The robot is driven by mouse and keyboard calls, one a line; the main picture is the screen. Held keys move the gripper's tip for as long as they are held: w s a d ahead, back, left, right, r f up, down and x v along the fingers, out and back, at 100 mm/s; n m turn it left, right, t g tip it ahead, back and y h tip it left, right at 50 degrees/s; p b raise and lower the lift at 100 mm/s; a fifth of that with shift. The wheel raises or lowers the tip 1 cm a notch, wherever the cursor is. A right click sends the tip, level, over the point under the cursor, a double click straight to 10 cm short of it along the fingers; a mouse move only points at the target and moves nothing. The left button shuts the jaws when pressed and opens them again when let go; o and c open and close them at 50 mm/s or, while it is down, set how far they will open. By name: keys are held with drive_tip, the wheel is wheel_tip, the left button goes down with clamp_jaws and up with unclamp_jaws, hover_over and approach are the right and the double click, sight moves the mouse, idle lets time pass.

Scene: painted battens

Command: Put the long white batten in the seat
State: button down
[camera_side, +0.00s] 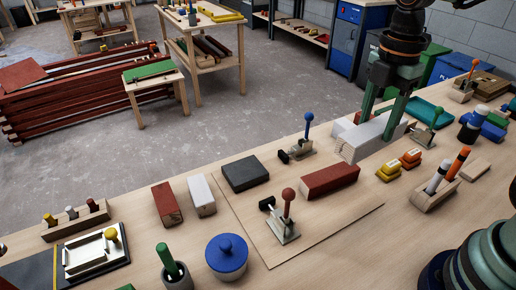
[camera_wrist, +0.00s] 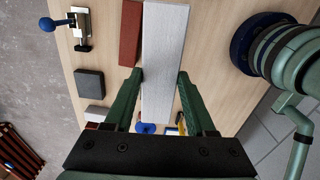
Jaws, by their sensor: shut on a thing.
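The long white batten (camera_side: 350,150) is at the right of the side view, and its grained top runs up the middle of the wrist view (camera_wrist: 165,50). My gripper (camera_side: 377,128) points down with its two green fingers on either side of the batten, shut on it. The fingers also flank it in the wrist view (camera_wrist: 160,85). Whether the batten rests on the bench or is slightly raised is hard to tell. A thin board (camera_side: 330,222) carries a red-knobbed clamp (camera_side: 286,220), a red batten (camera_side: 330,180) and a dark block (camera_side: 245,173). I cannot make out the seat for certain.
A blue-knobbed clamp (camera_side: 299,147) stands left of the held batten. A pen holder (camera_side: 436,194) is at right. A short white block (camera_side: 201,195) and another red block (camera_side: 167,204) lie left of the board.

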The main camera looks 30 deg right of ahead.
drive_tip(key=shift+w+a+r, duration=0.1)
drive_tip(key=shift+r, duration=0.3)
drive_tip(key=w+a, duration=1.3)
drive_tip(key=a, duration=0.3)
drive_tip(key=shift+m, duration=0.3)
wheel_tip(320, 180, down, 20)
drive_tip(key=shift+w+d+r, duration=0.15)
drive_tip(key=shift+r, duration=0.1)
drive_tip(key=shift+f, duration=0.1)
drive_tip(key=shift+c, duration=1.1)
unclamp_jaws()
drive_tip(key=shift+f, duration=0.1)
